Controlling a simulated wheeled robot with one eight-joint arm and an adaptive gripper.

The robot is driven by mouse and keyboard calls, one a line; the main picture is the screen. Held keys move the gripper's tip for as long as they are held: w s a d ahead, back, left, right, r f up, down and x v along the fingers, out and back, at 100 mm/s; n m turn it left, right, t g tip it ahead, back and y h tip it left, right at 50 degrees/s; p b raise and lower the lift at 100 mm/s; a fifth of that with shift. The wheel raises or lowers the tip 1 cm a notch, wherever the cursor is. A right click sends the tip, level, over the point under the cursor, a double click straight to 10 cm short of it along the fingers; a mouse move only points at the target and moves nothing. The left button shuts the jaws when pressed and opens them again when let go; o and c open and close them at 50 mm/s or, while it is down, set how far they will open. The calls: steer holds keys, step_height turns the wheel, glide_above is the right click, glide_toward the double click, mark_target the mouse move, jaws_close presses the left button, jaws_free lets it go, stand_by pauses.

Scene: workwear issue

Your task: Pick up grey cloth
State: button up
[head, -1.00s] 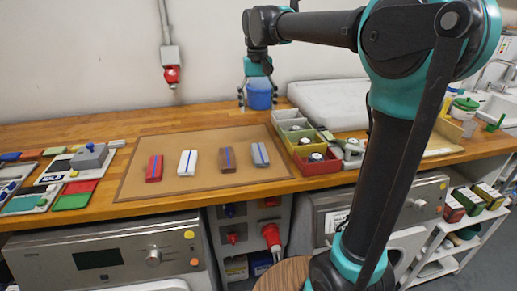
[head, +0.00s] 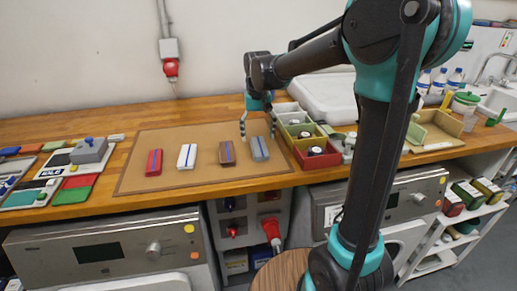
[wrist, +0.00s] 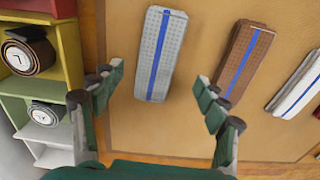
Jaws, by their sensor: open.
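The grey cloth (head: 260,148) is a folded, oblong bundle with a blue stripe, lying at the right end of a row on the tan mat (head: 200,177). My gripper (head: 258,131) is open and empty, just above and behind the cloth in the head view. In the wrist view the cloth (wrist: 158,52) lies ahead between the spread fingertips of my gripper (wrist: 158,80), slightly tilted. No contact is visible.
A brown bundle (head: 227,153) lies close beside the grey cloth; white (head: 187,157) and red (head: 154,162) ones lie farther left. Coloured bins (head: 318,158) with rolled items stand close on the right. The mat's front strip is clear.

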mark_target(258, 145)
steer(key=shift+s+f, duration=0.1)
steer(key=shift+f, duration=1.85)
steer(key=shift+c, duration=0.6)
steer(key=c, duration=1.1)
steer(key=shift+d+r, duration=0.1)
